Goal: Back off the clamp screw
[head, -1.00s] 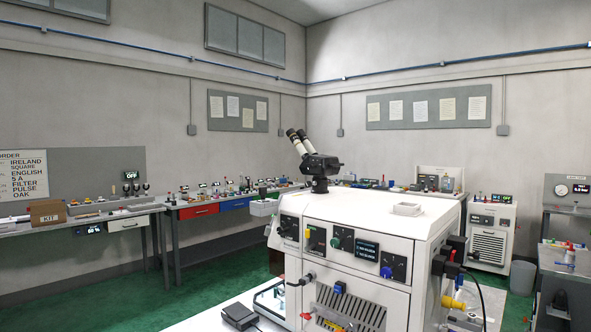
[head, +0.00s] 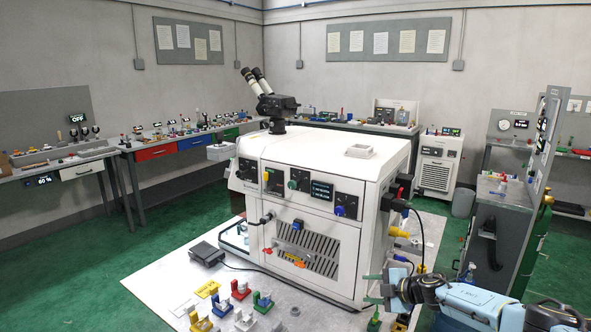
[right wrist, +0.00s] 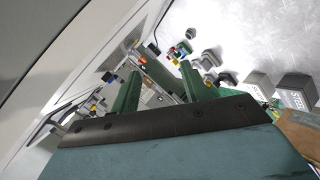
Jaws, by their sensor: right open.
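No clamp screw can be told for sure in either view. The white machine (head: 305,165) with a microscope on top stands in the middle, with knobs on its front and dark and yellow fittings (head: 398,231) on its right side. My right gripper (head: 371,289) is open and empty, off the machine's front right corner, its green fingers pointing left. In the right wrist view its two fingers (right wrist: 160,85) stand apart with nothing between them; the machine's pale side is at left. My left gripper is out of view.
Several small coloured fixtures (head: 240,290) stand on the white table (head: 150,277) in front of the machine. A black pedal-like box (head: 206,254) with a cable lies there. A dark cabinet (head: 497,235) stands at right. Green floor is open at left.

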